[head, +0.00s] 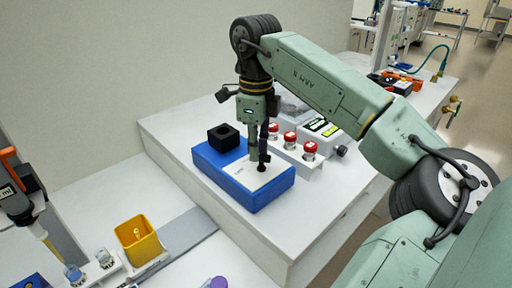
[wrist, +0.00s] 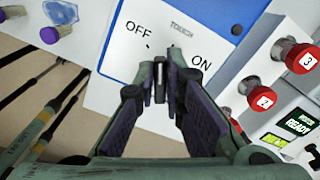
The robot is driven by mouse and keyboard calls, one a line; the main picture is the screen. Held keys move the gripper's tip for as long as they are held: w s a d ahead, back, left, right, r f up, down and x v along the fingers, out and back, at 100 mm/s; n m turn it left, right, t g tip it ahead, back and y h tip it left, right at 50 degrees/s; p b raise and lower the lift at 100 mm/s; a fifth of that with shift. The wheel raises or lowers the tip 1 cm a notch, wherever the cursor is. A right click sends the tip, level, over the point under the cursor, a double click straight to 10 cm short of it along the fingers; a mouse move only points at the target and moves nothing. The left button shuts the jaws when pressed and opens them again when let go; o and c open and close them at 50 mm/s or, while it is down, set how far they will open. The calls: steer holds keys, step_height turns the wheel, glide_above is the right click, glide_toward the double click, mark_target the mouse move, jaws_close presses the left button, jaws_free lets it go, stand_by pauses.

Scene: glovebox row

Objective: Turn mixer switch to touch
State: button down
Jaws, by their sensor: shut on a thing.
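The mixer is a blue box (head: 262,203) with a white top panel and a black cup head (head: 224,137), standing on the raised white bench. In the wrist view its white panel (wrist: 125,85) carries the words OFF, TOUCH and ON, with TOUCH between the other two. My gripper (head: 261,162) points straight down onto this panel, shut on the small dark mixer switch (head: 262,168). In the wrist view my gripper (wrist: 168,68) has its fingertips close together between OFF and ON, below TOUCH. The fingers hide most of the switch, so I cannot tell its setting.
A yellow bin (head: 140,240) stands on the lower bench at left.

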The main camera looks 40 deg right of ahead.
steer(key=m+b, duration=0.1)
steer(key=m, duration=0.1)
steer(key=shift+d+f+m, duration=0.1)
steer(key=shift+d+m, duration=0.05)
steer(key=shift+m, duration=0.25)
steer(key=shift+w+d+m, duration=0.1)
steer(key=shift+d+m, duration=0.05)
steer(key=shift+m, duration=1.25)
steer(key=c, duration=1.7)
jaws_free()
